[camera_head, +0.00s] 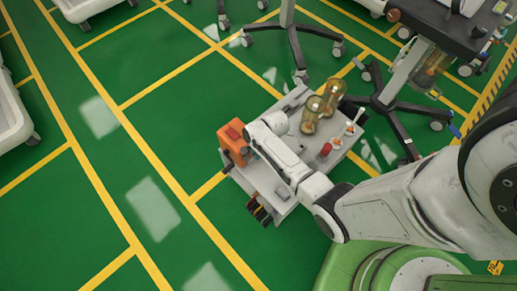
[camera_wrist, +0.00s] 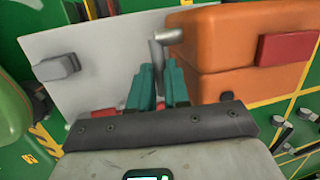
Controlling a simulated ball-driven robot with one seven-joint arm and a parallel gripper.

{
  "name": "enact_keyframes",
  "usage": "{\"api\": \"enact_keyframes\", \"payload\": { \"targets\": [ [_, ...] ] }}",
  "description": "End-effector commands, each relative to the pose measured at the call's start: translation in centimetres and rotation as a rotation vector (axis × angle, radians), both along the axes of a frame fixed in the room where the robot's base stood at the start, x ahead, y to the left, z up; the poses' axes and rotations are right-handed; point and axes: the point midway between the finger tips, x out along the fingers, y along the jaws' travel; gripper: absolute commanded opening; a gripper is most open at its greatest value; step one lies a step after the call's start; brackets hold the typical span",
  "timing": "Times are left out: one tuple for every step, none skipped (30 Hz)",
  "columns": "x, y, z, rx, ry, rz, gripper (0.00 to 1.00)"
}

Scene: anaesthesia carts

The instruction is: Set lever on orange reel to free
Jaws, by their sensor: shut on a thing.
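The orange reel (camera_head: 233,145) is a boxy orange unit with a red part on it, at the left end of a grey cart. In the wrist view the orange reel (camera_wrist: 225,40) fills the upper right, with a red block on its face. A grey metal lever (camera_wrist: 157,55) bends out from the reel's left side. My gripper (camera_wrist: 158,84) has teal fingers on either side of the lever's lower part and is shut on it. The lever's lower end is hidden between the fingers. In the head view my arm hides the fingers and lever.
The grey cart top (camera_head: 338,148) also holds amber containers (camera_head: 312,113), a red item (camera_head: 325,149) and small orange-and-white pieces. A grey block (camera_wrist: 58,67) stands on the pale panel left of the lever. Wheeled stand bases are behind the cart; green floor is open to its left.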

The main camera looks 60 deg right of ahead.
Motion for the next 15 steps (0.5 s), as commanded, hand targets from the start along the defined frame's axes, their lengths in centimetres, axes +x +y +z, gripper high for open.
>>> {"api": "enact_keyframes", "payload": {
  "targets": [
    [0.0,0.4,0.5,-0.041,0.015,0.007,0.00],
    [0.0,0.5,0.6,-0.067,0.023,0.009,0.00],
    [0.1,0.7,0.7,-0.103,0.032,0.008,0.00],
    [0.1,0.8,0.7,-0.131,0.040,0.009,0.00],
    [0.1,0.9,0.7,-0.158,0.048,0.009,0.00],
    [0.2,1.0,0.8,-0.195,0.058,0.010,0.00],
    [0.2,1.1,0.8,-0.223,0.065,0.009,0.00],
    [0.3,1.3,0.8,-0.250,0.072,0.009,0.00],
    [0.3,1.4,0.8,-0.287,0.083,0.008,0.00],
    [0.4,1.5,0.8,-0.314,0.090,0.009,0.00],
    [0.4,1.7,0.8,-0.342,0.098,0.009,0.00],
    [0.5,1.8,0.8,-0.378,0.108,0.008,0.00],
    [0.5,1.9,0.8,-0.405,0.116,0.008,0.00],
    [0.6,2.1,0.8,-0.433,0.123,0.008,0.00],
    [0.6,2.3,0.8,-0.469,0.134,0.008,0.00]
  ]
}}
